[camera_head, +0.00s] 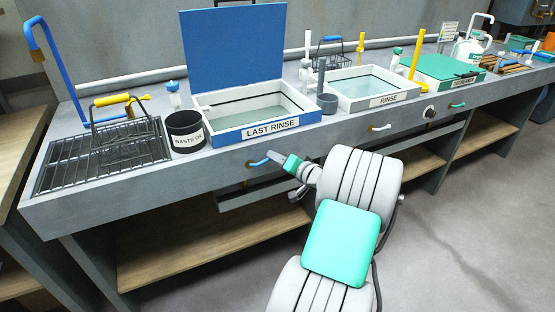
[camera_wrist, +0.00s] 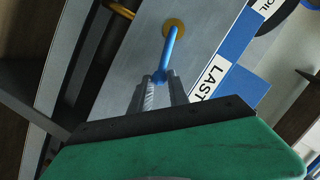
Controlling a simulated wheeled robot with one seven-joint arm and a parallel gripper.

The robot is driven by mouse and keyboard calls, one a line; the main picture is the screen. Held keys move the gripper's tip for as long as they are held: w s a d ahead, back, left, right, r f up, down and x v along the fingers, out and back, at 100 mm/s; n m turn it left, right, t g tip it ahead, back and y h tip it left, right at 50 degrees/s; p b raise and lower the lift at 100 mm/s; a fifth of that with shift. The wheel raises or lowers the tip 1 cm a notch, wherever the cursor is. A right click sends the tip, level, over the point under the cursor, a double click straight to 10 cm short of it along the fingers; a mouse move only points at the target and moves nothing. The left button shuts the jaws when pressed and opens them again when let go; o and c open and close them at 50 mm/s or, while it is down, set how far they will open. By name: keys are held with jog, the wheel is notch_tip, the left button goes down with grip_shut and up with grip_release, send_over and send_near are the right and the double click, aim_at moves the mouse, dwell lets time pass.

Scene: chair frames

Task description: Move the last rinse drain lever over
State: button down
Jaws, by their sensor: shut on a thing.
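The last rinse drain lever (camera_head: 257,163) is a blue handle on a yellow round mount, on the front panel of the bench below the LAST RINSE tank (camera_head: 232,135). In the wrist view the blue lever (camera_wrist: 167,52) runs from its mount down to between my fingertips. My gripper (camera_head: 277,156) is at the lever's free end, with its fingers shut on it. In the wrist view my gripper (camera_wrist: 160,82) shows both grey fingers around the lever's tip. The tank's blue lid (camera_head: 235,45) stands open.
A white lever (camera_head: 380,127) sits under the RINSE tank (camera_head: 368,103), and a green lever (camera_head: 457,105) is farther right. A black waste oil can (camera_head: 186,142) and a wire rack (camera_head: 75,165) stand left. A wooden shelf (camera_head: 190,245) lies below.

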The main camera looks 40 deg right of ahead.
jog(key=shift+a, duration=0.2)
jog(key=shift+w+a+r+p, duration=0.1)
jog(key=shift+a+r+p, duration=0.15)
jog(key=shift+r+p, duration=0.25)
jog(key=shift+w+a+r+p, duration=0.1)
jog(key=shift+a+r+p, duration=0.15)
jog(key=shift+r, duration=0.3)
jog(key=shift+a+r, duration=0.1)
jog(key=shift+r, duration=0.15)
jog(key=shift+w+a+r+p, duration=0.15)
jog(key=shift+a+r+p, duration=0.35)
jog(key=shift+r+p, duration=0.2)
jog(key=shift+f, duration=0.1)
jog(key=shift+a, duration=0.2)
